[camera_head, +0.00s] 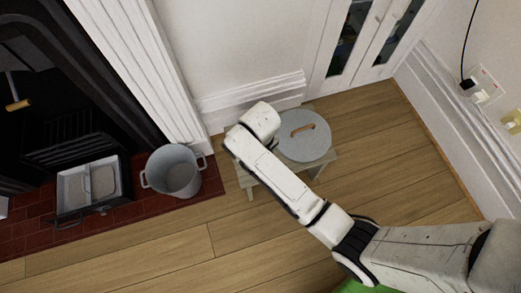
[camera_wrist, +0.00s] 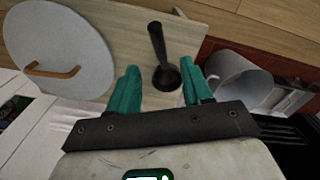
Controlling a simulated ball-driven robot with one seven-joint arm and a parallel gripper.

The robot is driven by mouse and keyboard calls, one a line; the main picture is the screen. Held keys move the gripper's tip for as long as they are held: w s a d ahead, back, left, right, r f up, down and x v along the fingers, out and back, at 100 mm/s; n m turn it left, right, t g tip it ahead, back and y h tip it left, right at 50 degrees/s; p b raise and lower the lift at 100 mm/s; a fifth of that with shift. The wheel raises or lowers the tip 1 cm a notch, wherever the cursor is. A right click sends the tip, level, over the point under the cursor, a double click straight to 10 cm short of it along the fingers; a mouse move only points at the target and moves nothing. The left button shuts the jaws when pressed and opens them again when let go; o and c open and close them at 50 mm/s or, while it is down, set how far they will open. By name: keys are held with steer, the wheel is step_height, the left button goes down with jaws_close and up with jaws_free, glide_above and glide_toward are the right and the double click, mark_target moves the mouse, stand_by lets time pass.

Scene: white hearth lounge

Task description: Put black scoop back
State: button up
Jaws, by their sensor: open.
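The black scoop (camera_wrist: 159,52) shows in the wrist view on a small pale wooden stool (camera_wrist: 120,15), its handle pointing away and its rounded end nearer my gripper. My gripper (camera_wrist: 157,85) is open, with its two green fingers on either side of the scoop's rounded end; I cannot tell whether they touch it. In the head view my arm hides the gripper and the scoop above the stool (camera_head: 246,182).
A round grey lid (camera_head: 314,143) with a wooden handle lies on the stool. A grey metal bucket (camera_head: 175,174) stands on the red brick hearth (camera_head: 135,212), left of the stool. A metal ash tray (camera_head: 72,188) sits farther left by the black fireplace. Wooden floor in front is clear.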

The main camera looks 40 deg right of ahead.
steer(key=shift+r, duration=1)
steer(key=s+d+r, duration=0.3)
steer(key=s+r, duration=0.1)
steer(key=s, duration=0.5)
steer(key=s+d+r+m+t, duration=0.1)
steer(key=s+d+r, duration=0.2)
steer(key=s, duration=0.6)
steer(key=shift+d+r, duration=0.35)
steer(key=shift+d, duration=0.35)
